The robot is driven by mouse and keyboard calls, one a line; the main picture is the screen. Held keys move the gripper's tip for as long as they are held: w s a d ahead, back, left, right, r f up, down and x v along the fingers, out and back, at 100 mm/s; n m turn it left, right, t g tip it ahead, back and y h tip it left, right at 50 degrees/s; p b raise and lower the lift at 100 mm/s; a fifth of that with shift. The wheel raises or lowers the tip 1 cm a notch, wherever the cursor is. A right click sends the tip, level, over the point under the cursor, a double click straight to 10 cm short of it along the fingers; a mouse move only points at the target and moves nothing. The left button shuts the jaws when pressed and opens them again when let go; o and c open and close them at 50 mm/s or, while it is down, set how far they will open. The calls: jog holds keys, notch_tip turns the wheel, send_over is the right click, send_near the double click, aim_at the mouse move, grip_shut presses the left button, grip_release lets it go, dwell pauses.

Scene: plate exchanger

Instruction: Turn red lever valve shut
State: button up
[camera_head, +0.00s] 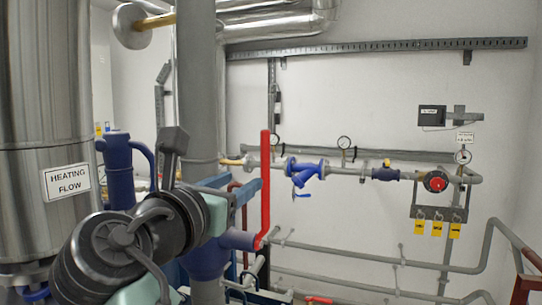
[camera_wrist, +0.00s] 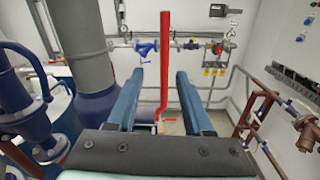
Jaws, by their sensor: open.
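The red lever (camera_head: 265,185) stands upright in the head view, its bent lower end meeting the blue valve body (camera_head: 238,240) on the large vertical pipe. In the wrist view the lever (camera_wrist: 165,55) appears in the gap between my two blue fingers, apart from both. My gripper (camera_head: 245,181) is open and empty in the head view, its fingers pointing right toward the lever. The gripper (camera_wrist: 167,71) also shows open in the wrist view. I cannot tell whether the lever is within finger depth or just beyond the tips. My wrist partly hides the pipe.
A thick grey vertical pipe (camera_head: 195,80) stands close to my arm, with a steel tank (camera_head: 45,100) at left. A wall pipe run holds a blue fitting (camera_head: 305,169) and a red round device (camera_head: 435,181). A smaller red handle (camera_head: 318,299) lies low.

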aim_at(271, 167)
jog(key=shift+n+h, duration=0.3)
jog(key=shift+n, duration=0.1)
jog(key=p+x, duration=0.1)
jog(key=x, duration=0.3)
jog(key=p+x, duration=0.2)
jog(key=x, duration=0.2)
jog(key=p+x, duration=0.2)
jog(key=x, duration=0.2)
jog(key=shift+d+f, duration=0.1)
jog(key=shift+d, duration=0.2)
jog(key=shift+w+d+f+p, duration=0.1)
jog(key=shift+w+d+p, duration=0.15)
jog(key=shift+w+p, duration=0.3)
jog(key=shift+w, duration=0.1)
grip_shut()
